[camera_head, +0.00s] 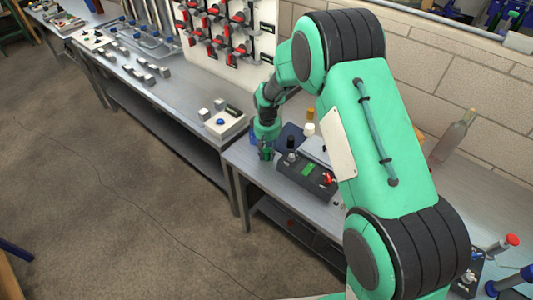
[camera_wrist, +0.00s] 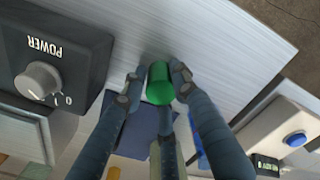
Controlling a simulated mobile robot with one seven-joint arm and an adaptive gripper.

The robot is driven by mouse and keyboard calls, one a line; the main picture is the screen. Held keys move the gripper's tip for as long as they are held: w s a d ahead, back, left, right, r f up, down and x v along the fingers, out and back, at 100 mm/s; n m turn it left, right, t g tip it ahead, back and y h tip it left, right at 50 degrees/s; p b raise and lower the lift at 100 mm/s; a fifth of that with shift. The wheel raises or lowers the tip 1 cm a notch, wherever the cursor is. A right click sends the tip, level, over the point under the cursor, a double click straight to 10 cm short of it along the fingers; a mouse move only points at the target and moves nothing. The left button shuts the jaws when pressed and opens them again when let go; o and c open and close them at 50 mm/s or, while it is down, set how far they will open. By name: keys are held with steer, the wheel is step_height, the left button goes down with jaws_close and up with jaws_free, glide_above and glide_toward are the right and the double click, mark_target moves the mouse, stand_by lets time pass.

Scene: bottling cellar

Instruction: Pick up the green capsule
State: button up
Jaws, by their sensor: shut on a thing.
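The green capsule (camera_wrist: 160,84) is a small green cylinder in the wrist view, between the fingertips of my gripper (camera_wrist: 158,88). The fingers are shut on it, one on each side. The brushed metal bench top (camera_wrist: 195,30) shows behind the capsule; I cannot tell whether the capsule touches it. In the head view my gripper (camera_head: 266,152) is at the bench's left end, and I cannot make out the capsule there.
A dark control box (camera_head: 308,172) stands right of my gripper; its POWER knob (camera_wrist: 38,82) shows in the wrist view. A white box with a blue button (camera_head: 226,123) is on the neighbouring bench. A clear bottle (camera_head: 453,137) stands at the back right.

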mark_target(267, 150)
steer(key=shift+r, duration=0.1)
steer(key=shift+r+p, duration=1)
steer(key=shift+r, duration=3.9)
